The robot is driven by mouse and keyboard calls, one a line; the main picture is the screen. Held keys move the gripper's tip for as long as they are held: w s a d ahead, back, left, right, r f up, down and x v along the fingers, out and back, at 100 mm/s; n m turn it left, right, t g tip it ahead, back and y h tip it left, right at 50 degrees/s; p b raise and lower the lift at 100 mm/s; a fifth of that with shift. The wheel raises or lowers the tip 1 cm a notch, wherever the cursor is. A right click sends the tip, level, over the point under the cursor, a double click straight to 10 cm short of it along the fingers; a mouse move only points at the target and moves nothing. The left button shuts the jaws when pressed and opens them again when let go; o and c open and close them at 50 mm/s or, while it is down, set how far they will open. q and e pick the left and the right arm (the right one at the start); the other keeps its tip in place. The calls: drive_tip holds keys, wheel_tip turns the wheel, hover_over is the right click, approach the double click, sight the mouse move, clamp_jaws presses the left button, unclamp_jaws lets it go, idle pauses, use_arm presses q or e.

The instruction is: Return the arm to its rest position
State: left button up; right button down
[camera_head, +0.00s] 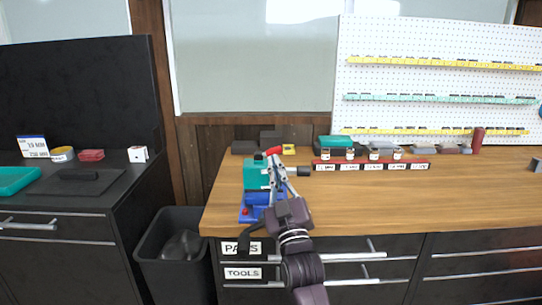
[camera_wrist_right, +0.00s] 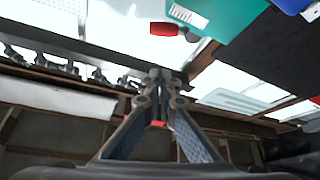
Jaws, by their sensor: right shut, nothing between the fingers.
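My right gripper (camera_head: 275,160) reaches up from the bottom of the head view over the front of the wooden bench. Its fingers are together and empty; in the right wrist view the fingertips (camera_wrist_right: 165,76) meet. A teal and blue device (camera_head: 256,177) stands on the bench just left of the gripper and is partly covered by it. A red handle end (camera_head: 273,151) shows by the fingertips. In the right wrist view a red piece (camera_wrist_right: 168,29) and a teal block (camera_wrist_right: 215,14) show beyond the fingertips, apart from them. My left gripper is not in view.
A black bin (camera_head: 176,262) stands between the bench and a dark cabinet (camera_head: 60,260) at the left.

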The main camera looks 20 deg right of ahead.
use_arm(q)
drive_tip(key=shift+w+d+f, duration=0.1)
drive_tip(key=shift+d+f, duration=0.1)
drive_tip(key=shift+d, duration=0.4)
use_arm(e)
drive_tip(key=shift+s+a+f, duration=0.15)
drive_tip(key=shift+s, duration=0.3)
drive_tip(key=shift+s+a+f, duration=0.1)
drive_tip(key=shift+s+a, duration=0.05)
drive_tip(key=shift+s, duration=0.25)
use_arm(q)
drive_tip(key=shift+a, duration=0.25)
